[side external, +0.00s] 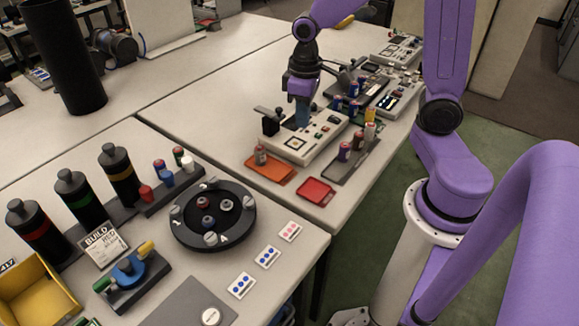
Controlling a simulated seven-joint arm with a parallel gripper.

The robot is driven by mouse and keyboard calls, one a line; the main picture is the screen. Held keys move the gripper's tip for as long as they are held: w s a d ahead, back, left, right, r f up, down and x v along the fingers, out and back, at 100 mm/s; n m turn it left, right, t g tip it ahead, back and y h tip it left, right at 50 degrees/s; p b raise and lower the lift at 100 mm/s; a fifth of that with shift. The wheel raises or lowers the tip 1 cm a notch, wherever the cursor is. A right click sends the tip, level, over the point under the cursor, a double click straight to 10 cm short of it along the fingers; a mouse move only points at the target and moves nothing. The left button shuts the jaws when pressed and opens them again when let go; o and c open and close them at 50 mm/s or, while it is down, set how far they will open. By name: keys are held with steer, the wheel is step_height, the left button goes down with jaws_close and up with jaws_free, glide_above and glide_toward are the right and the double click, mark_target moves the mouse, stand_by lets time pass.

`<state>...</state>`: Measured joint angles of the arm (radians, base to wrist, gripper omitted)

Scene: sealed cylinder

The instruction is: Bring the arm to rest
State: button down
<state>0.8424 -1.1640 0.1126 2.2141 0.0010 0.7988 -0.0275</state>
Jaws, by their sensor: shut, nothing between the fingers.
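My gripper (303,92) points down over the white control box (318,142) on the far table, in the middle of the side external view. Its fingers are small and partly dark here, and they are shut with nothing between them. A blue part (301,110) shows right below the gripper, at the box's left part; whether the two touch I cannot tell. My purple arm reaches in from the right.
An orange tray (280,172) with a small can (261,154) and a red tray (315,191) lie in front of the box. A grey rack (352,165) of small cylinders stands to its right. A round black turntable (240,232) and dark bottles (78,197) occupy the near table.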

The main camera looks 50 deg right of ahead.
steer(key=s+a+r+n, duration=0.1)
steer(key=s+a+n, duration=0.2)
steer(key=s, duration=0.6)
steer(key=s+a+r+n, duration=0.2)
steer(key=s+n, duration=0.3)
steer(key=s, duration=0.4)
steer(key=shift+s+a+n, duration=0.3)
steer(key=shift+s+a, duration=0.05)
steer(key=shift+a, duration=0.45)
